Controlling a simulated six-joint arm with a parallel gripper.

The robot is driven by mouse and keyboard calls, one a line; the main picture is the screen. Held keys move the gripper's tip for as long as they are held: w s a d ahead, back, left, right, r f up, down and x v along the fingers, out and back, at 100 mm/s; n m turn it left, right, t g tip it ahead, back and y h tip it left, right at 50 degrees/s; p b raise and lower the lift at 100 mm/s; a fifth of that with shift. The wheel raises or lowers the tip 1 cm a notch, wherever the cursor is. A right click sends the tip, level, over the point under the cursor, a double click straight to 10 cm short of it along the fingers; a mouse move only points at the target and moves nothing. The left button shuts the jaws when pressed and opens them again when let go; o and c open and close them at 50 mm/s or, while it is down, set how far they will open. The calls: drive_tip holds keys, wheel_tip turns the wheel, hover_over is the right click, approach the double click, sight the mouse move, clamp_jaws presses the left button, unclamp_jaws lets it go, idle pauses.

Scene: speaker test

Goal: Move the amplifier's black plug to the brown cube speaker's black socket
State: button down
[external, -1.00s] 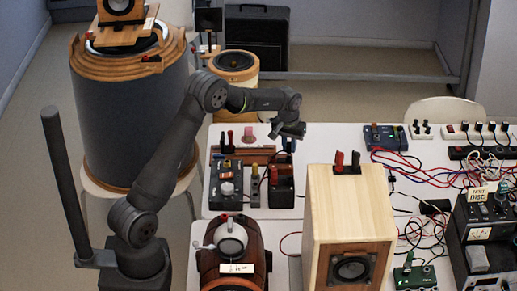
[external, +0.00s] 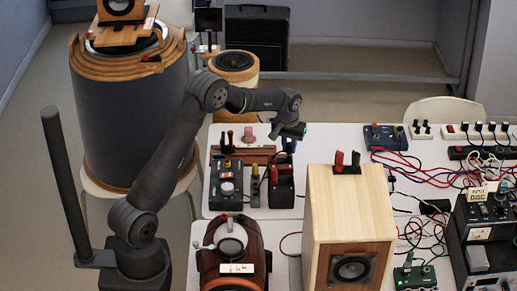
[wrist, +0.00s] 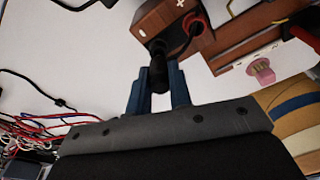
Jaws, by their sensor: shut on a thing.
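My gripper (wrist: 158,88) is shut on a black plug (wrist: 158,72), held between its blue fingers. In the external view my gripper (external: 290,143) is above the back of the small dark box with a red plug (external: 281,190). In the wrist view a brown cube (wrist: 165,17) bears white plus and minus marks. A red plug or socket (wrist: 196,22) is on its right side. The held plug's far end is at the cube's near edge, by the minus mark. I cannot tell whether it is seated or just in front. The black socket is hidden behind the plug.
A pale wooden speaker (external: 345,205) stands in front. A black box with a knob (external: 227,187) stands to the left. Red and blue cables (wrist: 35,130) lie on the white table at the wrist view's left. A pink object (wrist: 262,70) is at right.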

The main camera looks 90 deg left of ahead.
drive_tip(key=shift+f, duration=0.95)
idle(1.1)
drive_tip(key=c, duration=1.2)
unclamp_jaws()
drive_tip(key=shift+c, duration=0.2)
drive_tip(key=shift+r, duration=0.1)
drive_tip(key=shift+r, duration=3.7)
drive_tip(key=shift+f, duration=0.1)
wheel_tip(320, 180, down, 7)
drive_tip(key=shift+f, duration=0.2)
